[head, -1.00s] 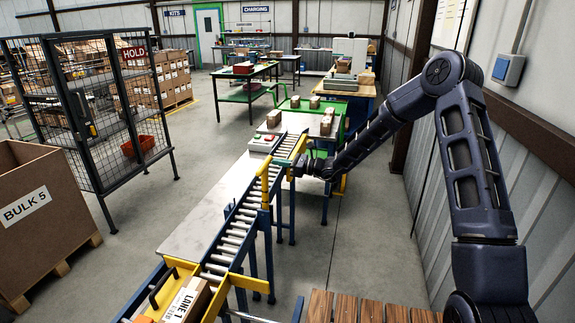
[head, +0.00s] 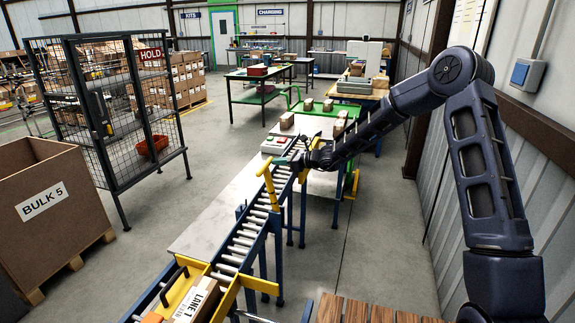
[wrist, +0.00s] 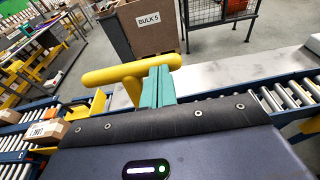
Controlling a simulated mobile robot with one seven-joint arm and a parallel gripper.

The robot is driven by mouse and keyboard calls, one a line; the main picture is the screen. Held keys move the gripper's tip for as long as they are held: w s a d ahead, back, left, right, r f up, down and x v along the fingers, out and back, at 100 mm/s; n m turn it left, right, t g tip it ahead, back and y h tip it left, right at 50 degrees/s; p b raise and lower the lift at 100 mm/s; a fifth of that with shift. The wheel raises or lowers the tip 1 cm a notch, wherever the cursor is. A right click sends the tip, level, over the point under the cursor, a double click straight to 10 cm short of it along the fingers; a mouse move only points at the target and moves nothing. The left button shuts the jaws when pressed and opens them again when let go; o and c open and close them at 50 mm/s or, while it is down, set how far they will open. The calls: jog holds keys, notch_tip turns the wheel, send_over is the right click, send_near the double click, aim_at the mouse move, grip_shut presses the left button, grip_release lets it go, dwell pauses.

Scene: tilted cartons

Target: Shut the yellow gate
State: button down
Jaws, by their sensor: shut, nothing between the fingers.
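The yellow gate (head: 272,193) stands at the side of the roller conveyor, with an upright post and a short bar on top. In the wrist view its yellow T-shaped bar (wrist: 130,73) lies just beyond my fingertips. My gripper (head: 284,161) reaches in from the right, just right of the bar in the head view. Its teal fingers (wrist: 159,85) are pressed together with nothing between them. They overlap the bar's right part in the wrist view; I cannot tell whether they touch it. The gate's lower part is hidden in the wrist view.
A LANE 1 carton (head: 197,300) sits at the conveyor's near end. A pale tabletop (head: 215,215) runs along the conveyor's left. A red-and-green button box (head: 284,145) stands beyond. The BULK 5 carton (head: 50,215) is at left, with open floor between.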

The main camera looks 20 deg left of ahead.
jog(key=a+f+h, duration=0.5)
jog(key=a+h, duration=0.1)
jog(key=a, duration=0.3)
jog(key=a+f+h, duration=0.5)
jog(key=a, duration=0.5)
notch_tip(320, 180, down, 8)
jog(key=a+h, duration=0.1)
jog(key=a, duration=0.1)
jog(key=shift+a+h, duration=0.25)
jog(key=shift+h, duration=0.15)
